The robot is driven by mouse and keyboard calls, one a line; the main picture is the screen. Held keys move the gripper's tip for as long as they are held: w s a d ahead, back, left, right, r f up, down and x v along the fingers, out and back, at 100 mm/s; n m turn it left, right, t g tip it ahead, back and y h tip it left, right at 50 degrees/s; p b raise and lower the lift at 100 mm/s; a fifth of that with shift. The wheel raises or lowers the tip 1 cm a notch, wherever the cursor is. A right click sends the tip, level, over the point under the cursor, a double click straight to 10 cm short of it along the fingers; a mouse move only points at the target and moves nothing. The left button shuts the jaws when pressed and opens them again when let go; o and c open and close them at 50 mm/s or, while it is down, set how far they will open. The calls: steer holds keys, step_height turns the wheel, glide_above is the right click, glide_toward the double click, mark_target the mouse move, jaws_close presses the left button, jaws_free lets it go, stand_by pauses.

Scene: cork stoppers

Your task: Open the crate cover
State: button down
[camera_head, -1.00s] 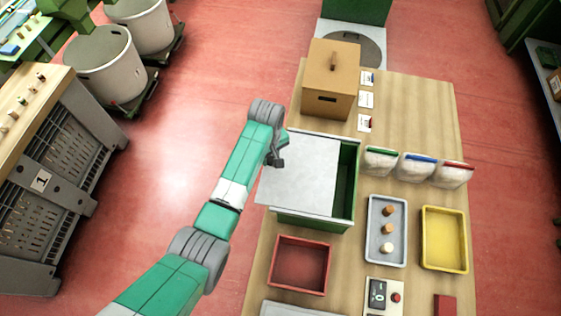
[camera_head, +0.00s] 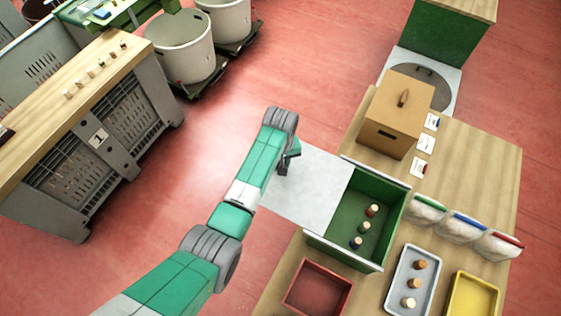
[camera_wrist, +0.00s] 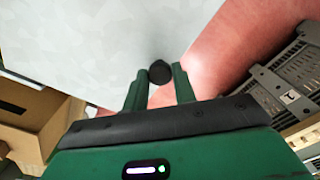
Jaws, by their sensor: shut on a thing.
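The crate (camera_head: 383,184) is a green box with pale rims on the wooden table. Its cover (camera_head: 320,190), a flat light-grey sheet, is slid out to the left, and most of the crate's inside shows. Several stoppers with coloured parts (camera_head: 363,227) stand inside. My gripper (camera_head: 290,158) is at the cover's far left edge. In the wrist view, my gripper (camera_wrist: 160,88) is shut on a dark round knob (camera_wrist: 160,72) at the edge of the cover (camera_wrist: 130,40). The cover's left part hangs out past the table edge over the red floor.
A brown box (camera_head: 395,120) with a handle stands behind the crate. White bags (camera_head: 465,228), a grey tray with corks (camera_head: 398,290), a yellow tray (camera_head: 470,298) and a red tray (camera_head: 317,290) are close by. Open floor lies left of the table.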

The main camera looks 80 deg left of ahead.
steer(key=c, duration=1.1)
jaws_free()
steer(key=shift+c, duration=0.2)
step_height(320, 180, up, 8)
steer(key=shift+f, duration=0.1)
